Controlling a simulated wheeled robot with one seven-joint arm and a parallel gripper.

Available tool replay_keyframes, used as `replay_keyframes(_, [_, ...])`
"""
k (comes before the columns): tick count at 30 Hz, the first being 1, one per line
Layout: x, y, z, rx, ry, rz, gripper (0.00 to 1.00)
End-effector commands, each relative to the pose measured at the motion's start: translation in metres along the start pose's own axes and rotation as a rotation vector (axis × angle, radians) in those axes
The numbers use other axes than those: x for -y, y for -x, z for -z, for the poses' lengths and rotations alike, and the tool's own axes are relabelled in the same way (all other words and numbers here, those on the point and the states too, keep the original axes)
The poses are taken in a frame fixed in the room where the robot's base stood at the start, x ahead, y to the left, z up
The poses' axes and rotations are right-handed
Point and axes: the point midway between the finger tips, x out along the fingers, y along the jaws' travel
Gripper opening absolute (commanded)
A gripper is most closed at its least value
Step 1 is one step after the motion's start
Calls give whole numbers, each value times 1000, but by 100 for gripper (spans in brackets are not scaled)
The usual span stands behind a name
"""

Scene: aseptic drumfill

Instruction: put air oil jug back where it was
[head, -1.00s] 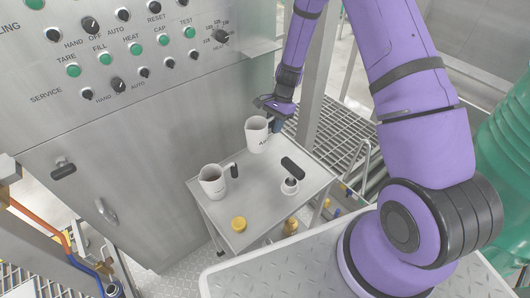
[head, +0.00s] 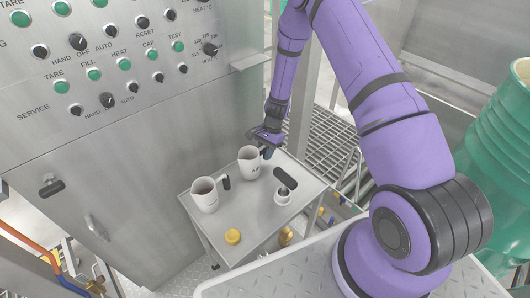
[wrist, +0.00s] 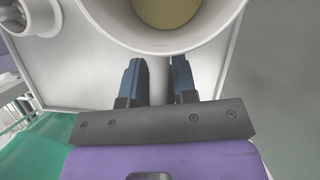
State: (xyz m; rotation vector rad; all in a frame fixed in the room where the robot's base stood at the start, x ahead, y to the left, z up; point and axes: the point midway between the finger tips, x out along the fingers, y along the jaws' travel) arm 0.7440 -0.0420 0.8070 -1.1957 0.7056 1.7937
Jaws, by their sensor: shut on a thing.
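The held jug (head: 249,164) is white and upright over the far end of the small steel cart top (head: 258,222). Lettering on its side is too small to read fully. My gripper (head: 266,150) is at its far right side, with both fingers around the handle. In the wrist view, the gripper (wrist: 158,80) has its dark blue fingers on either side of the handle, and yellowish-brown liquid (wrist: 166,8) shows inside the jug. Its base is at or just above the cart top; I cannot tell if it touches. A second white jug (head: 205,197) stands nearer, at the left.
A black-handled item on a small white cup (head: 283,195) stands right of the jugs. A yellow cap (head: 232,237) lies near the cart's front edge. A steel control cabinet (head: 130,150) rises behind at left. A green drum (head: 500,150) is at right.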

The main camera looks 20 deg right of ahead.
Motion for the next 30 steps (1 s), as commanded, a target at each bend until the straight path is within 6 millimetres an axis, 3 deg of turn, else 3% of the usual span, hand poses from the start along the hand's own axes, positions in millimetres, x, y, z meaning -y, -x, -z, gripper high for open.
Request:
replay_keyframes(3, [0, -2, 1, 1, 0, 0, 0])
replay_keyframes(4, [0, -2, 1, 0, 0, 0, 31])
replay_keyframes(7, [0, -2, 1, 0, 0, 0, 52])
replay_keyframes(19, [0, 7, 0, -2, 1, 1, 52])
replay_keyframes(30, [1, 75, 0, -2, 2, 2, 52])
